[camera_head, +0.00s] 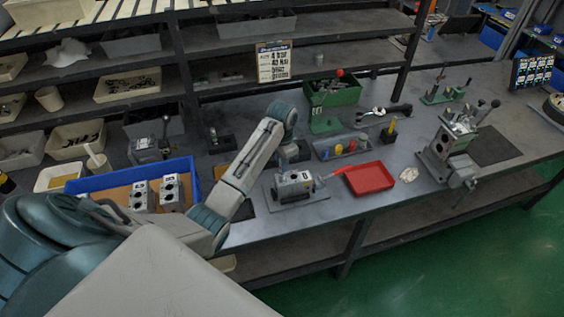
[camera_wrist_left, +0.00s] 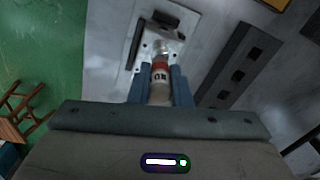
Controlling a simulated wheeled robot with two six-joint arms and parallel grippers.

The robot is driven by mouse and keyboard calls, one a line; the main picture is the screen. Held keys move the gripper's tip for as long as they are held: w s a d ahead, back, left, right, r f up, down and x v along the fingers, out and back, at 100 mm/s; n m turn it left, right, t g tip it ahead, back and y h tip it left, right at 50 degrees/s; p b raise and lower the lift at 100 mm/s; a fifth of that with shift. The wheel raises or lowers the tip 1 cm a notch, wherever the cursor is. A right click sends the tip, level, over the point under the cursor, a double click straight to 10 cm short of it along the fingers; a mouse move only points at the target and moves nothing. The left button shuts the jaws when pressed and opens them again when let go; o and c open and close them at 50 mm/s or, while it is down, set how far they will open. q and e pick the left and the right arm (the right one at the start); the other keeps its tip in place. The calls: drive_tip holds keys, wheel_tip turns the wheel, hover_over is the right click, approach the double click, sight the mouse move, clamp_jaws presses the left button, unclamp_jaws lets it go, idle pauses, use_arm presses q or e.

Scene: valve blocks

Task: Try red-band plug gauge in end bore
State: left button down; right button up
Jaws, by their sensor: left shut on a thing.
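My left gripper (camera_wrist_left: 158,84) is shut on the red-band plug gauge (camera_wrist_left: 160,78). The gauge has a red band, a pale labelled body and a silver tip pointing away from the gripper. A grey valve block (camera_wrist_left: 150,40) lies straight beyond the tip. The tip overlaps the block in this view, and I cannot tell whether it is in the bore. In the head view, the left gripper (camera_head: 291,153) is just behind the valve block (camera_head: 293,185), which sits on a dark plate. The gauge is hidden there. My right gripper is not in view.
A red tray (camera_head: 369,178) lies right of the block. A gauge rack (camera_head: 341,147) with coloured pieces stands behind. A blue crate (camera_head: 133,181) holding more blocks is to the left. A metal fixture (camera_head: 450,145) stands at the right.

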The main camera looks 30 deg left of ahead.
use_arm(q)
drive_tip(key=shift+r, duration=0.15)
idle(0.3)
drive_tip(key=shift+r, duration=0.45)
drive_tip(key=shift+f, duration=0.5)
idle(2.0)
drive_tip(key=shift+r, duration=3.5)
drive_tip(key=shift+s, duration=0.1)
